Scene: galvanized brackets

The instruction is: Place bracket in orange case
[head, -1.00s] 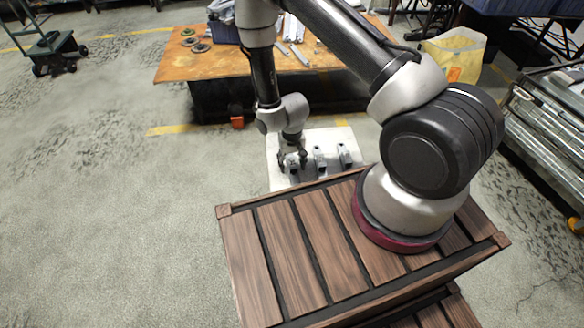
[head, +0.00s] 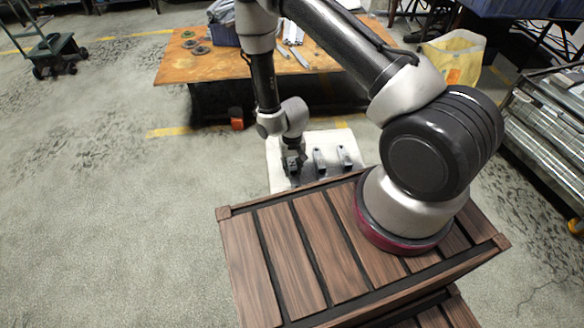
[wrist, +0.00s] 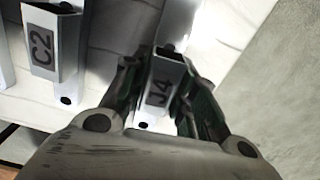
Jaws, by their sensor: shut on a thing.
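My gripper (wrist: 164,98) is shut on a grey metal bracket marked J4 (wrist: 158,70), with a finger on each side of it. In the head view my gripper (head: 292,165) is at the left end of a row of brackets, and it mostly hides the J4 bracket. A bracket marked C2 (wrist: 55,45) stands apart to the left in the wrist view. In the head view two other brackets (head: 320,160) stand to the right of my gripper on a white surface (head: 280,182). I cannot make out an orange case for certain.
A wooden slatted platform (head: 285,255) is in front of the white surface. A wooden worktable (head: 180,68) with parts on it stands behind. Open concrete floor (head: 110,200) lies to the left.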

